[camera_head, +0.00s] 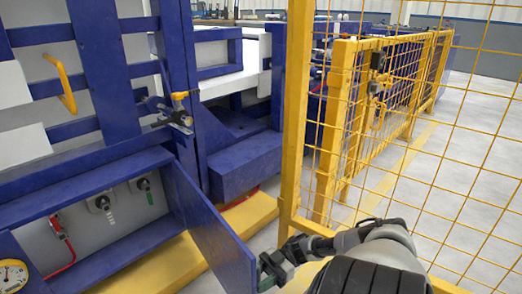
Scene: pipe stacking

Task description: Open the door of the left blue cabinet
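The left blue cabinet (70,205) fills the lower left, a low compartment with a grey inner panel. Its blue door (212,235) stands swung outward at the right side of the opening, so the inside shows. My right gripper (270,268) is at the door's free outer edge, low in the picture, with the arm coming in from the bottom right. The fingertips are small and partly hidden, so I cannot tell whether they touch or grip the door. My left gripper is not in view.
A yellow beam (250,212) runs along the floor.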

